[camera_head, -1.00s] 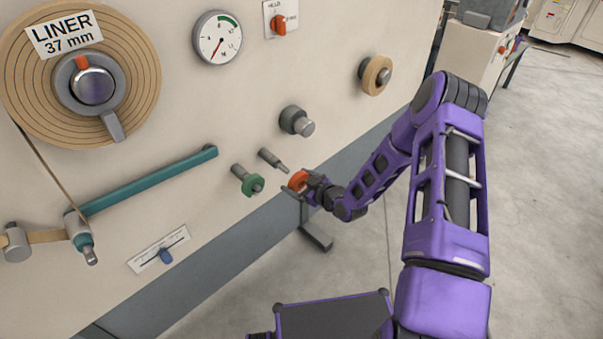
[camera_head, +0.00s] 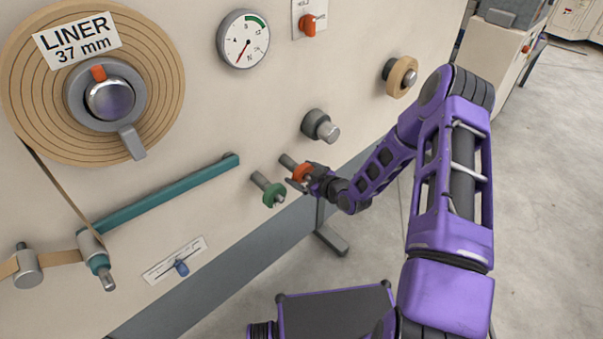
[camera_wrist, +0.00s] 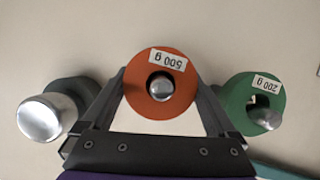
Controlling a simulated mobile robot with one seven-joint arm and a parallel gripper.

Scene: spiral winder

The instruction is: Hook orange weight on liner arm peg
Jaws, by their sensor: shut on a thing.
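The orange weight (camera_head: 302,173) is a disc labelled 500 g in the wrist view (camera_wrist: 143,104). My gripper (camera_head: 296,178) is shut on it, one finger on each side. A grey peg (camera_head: 287,162) on the panel lines up with the weight. Its rounded metal tip shows in the weight's hole in the wrist view, so the weight appears to be around the peg's outer end. The teal arm (camera_head: 165,195) slopes down left from its pivot. At its lower end is a teal and silver peg (camera_head: 104,274), with the liner strip at its base and no weight on it.
A green weight (camera_head: 273,194), labelled 200 g, hangs on a peg just left of my gripper. A grey knob (camera_head: 320,126) juts out above right. The liner roll (camera_head: 160,70), a gauge (camera_head: 243,39) and a slider scale (camera_head: 175,260) are on the panel.

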